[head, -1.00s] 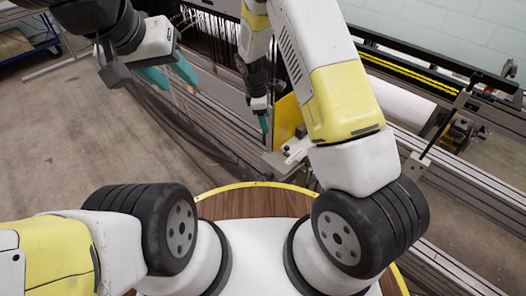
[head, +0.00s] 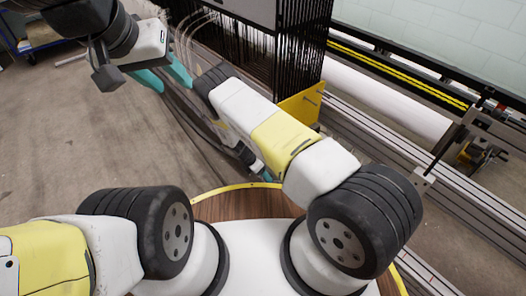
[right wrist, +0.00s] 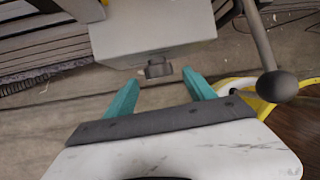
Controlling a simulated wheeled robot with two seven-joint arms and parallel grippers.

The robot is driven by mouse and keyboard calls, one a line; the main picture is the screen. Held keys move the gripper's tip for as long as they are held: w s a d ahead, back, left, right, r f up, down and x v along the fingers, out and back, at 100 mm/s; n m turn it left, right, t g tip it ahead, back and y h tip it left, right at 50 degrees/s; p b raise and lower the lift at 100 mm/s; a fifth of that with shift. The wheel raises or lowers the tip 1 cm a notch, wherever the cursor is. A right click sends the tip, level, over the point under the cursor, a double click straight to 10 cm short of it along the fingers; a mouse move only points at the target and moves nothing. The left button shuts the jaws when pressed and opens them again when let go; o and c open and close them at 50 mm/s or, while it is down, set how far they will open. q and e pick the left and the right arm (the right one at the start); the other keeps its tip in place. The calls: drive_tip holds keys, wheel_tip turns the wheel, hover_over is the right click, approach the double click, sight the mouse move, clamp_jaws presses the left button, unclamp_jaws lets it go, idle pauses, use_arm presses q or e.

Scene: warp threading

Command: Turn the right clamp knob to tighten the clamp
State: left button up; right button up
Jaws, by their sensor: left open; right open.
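In the right wrist view a pale grey metal block (right wrist: 155,30) hangs above my right gripper (right wrist: 160,90). A short dark round knob (right wrist: 158,68) sticks out of its lower side, just beyond and between the open teal fingertips, with a gap to both. A rod with a dark ball end (right wrist: 277,86) stands to the right of the fingers. I cannot tell which of the two is the clamp knob. In the head view my right gripper (head: 261,172) is mostly hidden behind its arm. My left gripper (head: 172,86) is open and empty at upper left, over the floor.
A loom frame with dark hanging wires (head: 300,50) and a yellow plate (head: 302,106) stands behind my right arm. Long metal rails (head: 375,145) and a white roller (head: 385,100) run to the right. The floor at left (head: 70,150) is clear.

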drive_tip(key=shift+x, duration=1.4)
drive_tip(key=c, duration=1.4)
drive_tip(key=shift+o, duration=0.2)
drive_tip(key=t+y, duration=0.2)
drive_tip(key=t, duration=0.1)
drive_tip(key=shift+s+d+m, duration=0.15)
drive_tip(key=shift+s+m, duration=0.05)
drive_tip(key=shift+m, duration=0.2)
drive_tip(key=o, duration=1.4)
drive_tip(key=shift+c, duration=0.2)
